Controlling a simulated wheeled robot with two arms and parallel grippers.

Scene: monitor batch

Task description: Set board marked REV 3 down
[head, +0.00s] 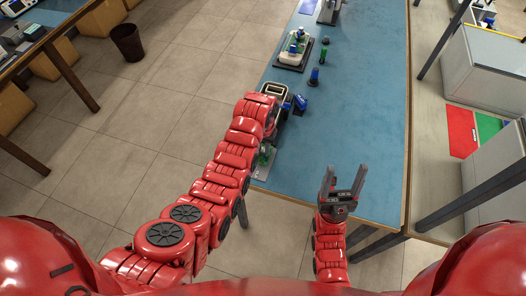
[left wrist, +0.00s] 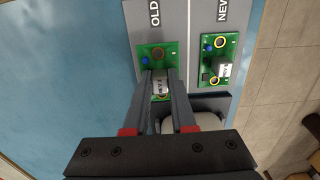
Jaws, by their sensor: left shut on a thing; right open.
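In the left wrist view my left gripper (left wrist: 160,76) is shut on a green circuit board (left wrist: 148,50) with a silver labelled block between the fingers. This board is over the OLD half of a grey two-part mat (left wrist: 188,22); I cannot tell whether it touches the mat. A second green board (left wrist: 208,78) with a silver block lies on the NEW half. The label lettering is too small to read surely. In the head view my left arm hides most of the gripper; some green board (head: 264,158) shows beside it. My right gripper (head: 343,180) is open and empty over the table's near edge.
The blue table (head: 355,110) is mostly clear at centre and right. A dark-rimmed open container (head: 273,88) stands just beyond the left gripper, with blue-topped items (head: 314,77) and a white fixture (head: 293,55) further back. Red (head: 460,128) and green (head: 489,126) areas lie off the table's right side.

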